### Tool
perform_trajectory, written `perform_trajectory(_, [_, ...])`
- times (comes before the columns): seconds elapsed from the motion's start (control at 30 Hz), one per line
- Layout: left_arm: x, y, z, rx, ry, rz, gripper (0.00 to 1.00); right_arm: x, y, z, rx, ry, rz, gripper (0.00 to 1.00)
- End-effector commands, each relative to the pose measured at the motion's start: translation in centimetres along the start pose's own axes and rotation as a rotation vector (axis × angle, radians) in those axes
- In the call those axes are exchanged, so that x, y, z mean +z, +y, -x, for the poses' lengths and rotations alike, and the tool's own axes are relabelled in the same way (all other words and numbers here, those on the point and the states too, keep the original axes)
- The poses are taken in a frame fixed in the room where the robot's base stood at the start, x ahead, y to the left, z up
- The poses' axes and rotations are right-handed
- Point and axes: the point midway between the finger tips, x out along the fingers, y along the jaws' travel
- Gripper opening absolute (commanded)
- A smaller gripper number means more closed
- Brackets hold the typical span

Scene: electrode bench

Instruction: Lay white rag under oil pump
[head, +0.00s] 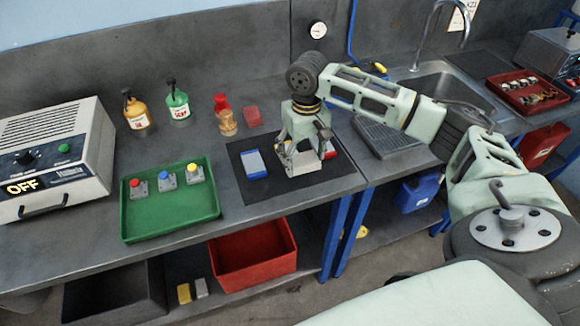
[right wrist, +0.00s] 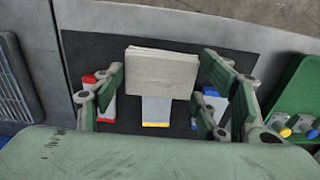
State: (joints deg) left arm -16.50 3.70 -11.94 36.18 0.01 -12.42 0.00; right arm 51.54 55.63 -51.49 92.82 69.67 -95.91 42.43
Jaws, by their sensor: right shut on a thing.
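My right gripper (head: 304,158) is low over the dark mat (head: 240,190) at the middle of the bench, shut on the white rag (head: 297,160). In the right wrist view the rag (right wrist: 162,70) is a folded, off-white rectangle between the two fingers (right wrist: 160,85). I cannot tell whether it touches the mat. Two pump bottles stand at the back left, well away from the rag: an amber one (head: 136,113) and a green one (head: 178,108). Their labels are too small to read surely, so I cannot tell which is the oil pump. My left gripper is out of view.
On the mat are a blue-and-white block (head: 253,164), a yellow-ended one (right wrist: 156,110) and a red-ended one (right wrist: 106,98). A green tray (head: 170,222) holds several knobbed pieces. The bench between tray and bottles is clear. Two red items (head: 221,102) (head: 252,116) and a wooden piece (head: 227,124) stand behind.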

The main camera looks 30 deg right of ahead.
Motion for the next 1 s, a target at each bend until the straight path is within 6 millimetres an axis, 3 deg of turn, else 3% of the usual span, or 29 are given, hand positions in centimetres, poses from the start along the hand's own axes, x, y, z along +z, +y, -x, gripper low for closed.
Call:
perform_trajectory(0.1, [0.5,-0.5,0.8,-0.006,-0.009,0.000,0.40,-0.8,-2.1,-1.0,-0.001,-0.001,0.001,0.47])
perform_trajectory(0.23, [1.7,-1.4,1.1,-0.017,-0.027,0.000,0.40,-1.2,-3.1,-1.8,0.000,0.001,-0.001,0.47])
perform_trajectory(0.4, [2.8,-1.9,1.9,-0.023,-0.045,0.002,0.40,-1.2,-3.3,-3.5,0.003,-0.004,-0.002,0.47])
perform_trajectory(0.6, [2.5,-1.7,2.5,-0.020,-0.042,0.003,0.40,-1.2,-3.3,-5.9,0.002,0.000,0.000,0.47])
perform_trajectory(0.97, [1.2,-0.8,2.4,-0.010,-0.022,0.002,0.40,-1.2,-3.3,-6.3,0.001,0.000,0.000,0.47])
perform_trajectory(1.0, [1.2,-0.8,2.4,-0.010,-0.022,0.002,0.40,-1.2,-3.3,-6.4,0.001,0.000,-0.001,0.68])
